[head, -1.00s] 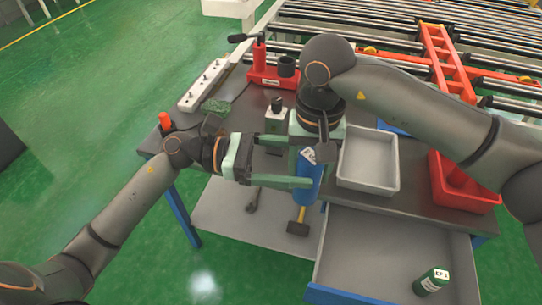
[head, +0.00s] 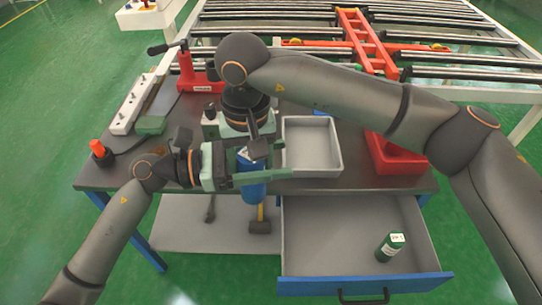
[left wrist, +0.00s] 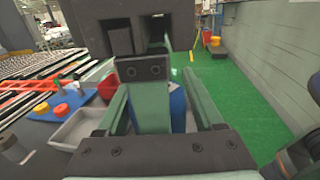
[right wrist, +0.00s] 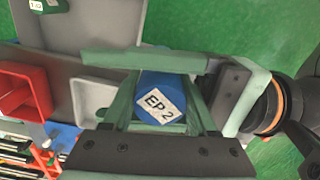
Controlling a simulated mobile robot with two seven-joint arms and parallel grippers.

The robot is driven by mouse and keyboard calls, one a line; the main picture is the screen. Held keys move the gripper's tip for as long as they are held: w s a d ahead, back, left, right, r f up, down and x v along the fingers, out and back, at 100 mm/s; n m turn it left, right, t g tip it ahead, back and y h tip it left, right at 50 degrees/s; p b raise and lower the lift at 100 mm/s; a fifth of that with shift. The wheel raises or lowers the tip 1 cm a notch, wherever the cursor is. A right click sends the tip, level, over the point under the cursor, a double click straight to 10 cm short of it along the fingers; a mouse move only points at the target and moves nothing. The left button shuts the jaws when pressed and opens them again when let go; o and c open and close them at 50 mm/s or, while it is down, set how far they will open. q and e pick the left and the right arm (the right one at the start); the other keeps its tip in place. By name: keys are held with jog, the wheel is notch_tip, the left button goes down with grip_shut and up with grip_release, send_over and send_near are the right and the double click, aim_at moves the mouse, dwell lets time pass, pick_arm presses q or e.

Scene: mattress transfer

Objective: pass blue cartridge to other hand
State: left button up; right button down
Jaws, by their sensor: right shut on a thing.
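The blue cartridge (head: 252,190) hangs upright, above the front edge of the bench. My right gripper (head: 254,150) points down from above and is shut on it. The right wrist view shows the cartridge (right wrist: 160,98) with its white "EP 2" label between the right fingers. My left gripper (head: 268,165) comes in from the left at the cartridge. In the left wrist view its fingers (left wrist: 160,105) are wide apart, with the cartridge (left wrist: 178,108) between them, nearer the right finger. The right gripper partly hides the cartridge there; I cannot tell whether a left finger touches it.
A grey tray (head: 312,168) and a red bin (head: 395,160) stand on the bench (head: 350,185). An open drawer (head: 330,235) below holds a green cylinder (head: 390,247). A hammer (head: 260,226) lies on the lower shelf (head: 180,225).

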pick_arm(q)
jog(key=shift+s, duration=0.1)
grip_shut()
pick_arm(e)
jog(key=shift+c, duration=1.4)
grip_release()
jog(key=shift+o, duration=0.8)
jog(key=shift+s+a, duration=0.1)
jog(key=shift+s, duration=0.05)
notch_tip(320, 180, up, 12)
jog(key=shift+f, duration=0.25)
jog(key=shift+w+r, duration=0.2)
jog(key=shift+r, duration=0.1)
